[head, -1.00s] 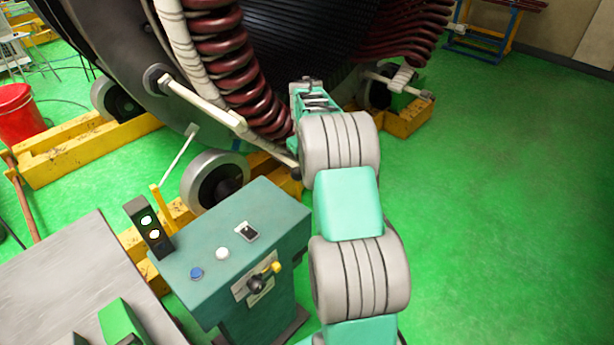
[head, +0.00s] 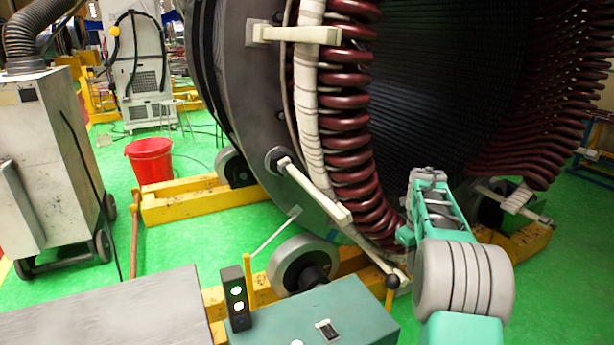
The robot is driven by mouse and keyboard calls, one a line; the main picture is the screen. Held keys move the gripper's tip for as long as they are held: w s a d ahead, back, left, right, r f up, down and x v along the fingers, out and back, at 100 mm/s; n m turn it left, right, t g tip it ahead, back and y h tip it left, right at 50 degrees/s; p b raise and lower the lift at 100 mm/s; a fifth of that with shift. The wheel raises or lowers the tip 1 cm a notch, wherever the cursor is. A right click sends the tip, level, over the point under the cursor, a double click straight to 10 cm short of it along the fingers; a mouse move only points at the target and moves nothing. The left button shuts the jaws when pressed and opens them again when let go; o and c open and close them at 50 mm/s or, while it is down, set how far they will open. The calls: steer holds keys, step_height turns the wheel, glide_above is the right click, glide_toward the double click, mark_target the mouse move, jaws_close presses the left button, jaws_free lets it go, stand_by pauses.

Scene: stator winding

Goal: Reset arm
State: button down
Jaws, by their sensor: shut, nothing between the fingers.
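My arm reaches up from the lower right in the head view, with a thick grey joint and a narrower teal link. Its far, pale grey end lies in front of the dark bore of a large stator (head: 232,110). I cannot make out gripper fingers at that end, so the jaws are not visible. The stator's rim carries dark red coils (head: 350,130) and white wrapped leads (head: 306,90). From this view I cannot tell how far the arm's end is from the coils.
A teal control box (head: 320,312) and a grey tabletop (head: 110,310) are in front. A yellow base frame (head: 190,203) and roller (head: 298,262) sit under the stator. A red bucket (head: 150,160) and wheeled grey cabinet (head: 50,165) stand left. Some green floor (head: 560,285) is clear at right.

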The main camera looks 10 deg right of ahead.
steer(key=s+a+f+n+g, duration=0.15)
steer(key=s+f+n, duration=0.3)
steer(key=n, duration=0.75)
steer(key=s+a+f+n+t, duration=0.1)
steer(key=s+a+f+n, duration=0.4)
steer(key=n, duration=0.6)
steer(key=s+a+r+n+t, duration=0.1)
steer(key=s+a+r+n, duration=0.1)
steer(key=s+a+n, duration=0.35)
steer(key=s+a+r+n, duration=0.2)
steer(key=s+a, duration=0.5)
steer(key=s, duration=0.1)
steer(key=a+r+n+t, duration=0.2)
steer(key=a+r, duration=0.3)
steer(key=r, duration=0.3)
steer(key=shift+w+a+r+t, duration=0.2)
steer(key=shift+w+a+t, duration=0.15)
steer(key=shift+t, duration=0.4)
